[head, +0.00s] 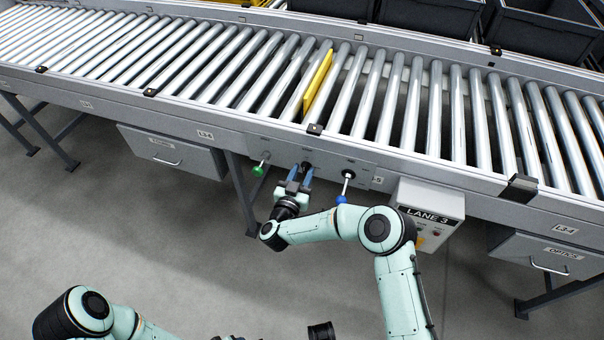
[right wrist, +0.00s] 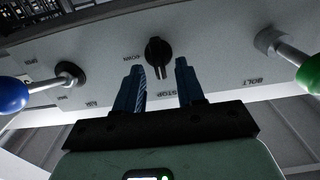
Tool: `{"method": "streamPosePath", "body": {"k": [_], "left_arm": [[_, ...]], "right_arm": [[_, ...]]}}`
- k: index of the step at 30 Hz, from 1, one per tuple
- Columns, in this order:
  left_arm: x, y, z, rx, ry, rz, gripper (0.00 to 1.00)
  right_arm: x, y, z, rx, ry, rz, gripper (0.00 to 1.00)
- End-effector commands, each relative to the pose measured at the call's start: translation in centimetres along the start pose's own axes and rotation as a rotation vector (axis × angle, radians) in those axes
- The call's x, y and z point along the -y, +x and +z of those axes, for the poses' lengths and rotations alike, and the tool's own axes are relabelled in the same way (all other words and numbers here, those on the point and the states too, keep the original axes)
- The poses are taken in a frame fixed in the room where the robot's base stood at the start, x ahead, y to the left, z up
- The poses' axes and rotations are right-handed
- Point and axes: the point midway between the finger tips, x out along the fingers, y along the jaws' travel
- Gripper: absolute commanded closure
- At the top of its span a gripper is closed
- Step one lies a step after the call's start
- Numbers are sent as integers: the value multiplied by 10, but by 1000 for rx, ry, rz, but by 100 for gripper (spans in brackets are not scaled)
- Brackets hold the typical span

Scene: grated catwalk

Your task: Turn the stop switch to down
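The stop switch is a black rotary knob (right wrist: 157,52) on a grey panel under the roller conveyor. In the right wrist view its grip bar stands roughly upright, with a "DOWN" label to its left and a "STOP" label below. In the head view the knob (head: 307,165) shows just beyond my right gripper (head: 300,175). My right gripper is open, its two blue fingers (right wrist: 159,66) pointing at the panel on either side of the knob's line, with nothing between them. Contact with the knob is not visible. My left arm is at the lower left; its fingers are not in view.
A green-knobbed lever (head: 257,170) is left of the switch and a blue-knobbed lever (head: 342,198) right of it, both sticking out. A LANE 3 box (head: 430,200) hangs further right. A drawer (head: 170,150) is at left. A yellow piece (head: 318,80) stands among the rollers.

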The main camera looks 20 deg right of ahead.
Motion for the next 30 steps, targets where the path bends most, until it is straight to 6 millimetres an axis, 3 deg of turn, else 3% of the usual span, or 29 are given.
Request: {"method": "streamPosePath", "body": {"k": [10,11,14,30], "left_arm": [[0,1,-2,-5,0,0,41],[0,1,-2,-5,0,0,41],[0,1,-2,-5,0,0,41],[0,1,-1,-2,0,0,41]], "right_arm": [[0,5,-1,-1,0,0,62],[0,5,-1,-1,0,0,68],[0,5,0,-1,0,0,100],[-1,4,0,-1,99,-1,100]]}}
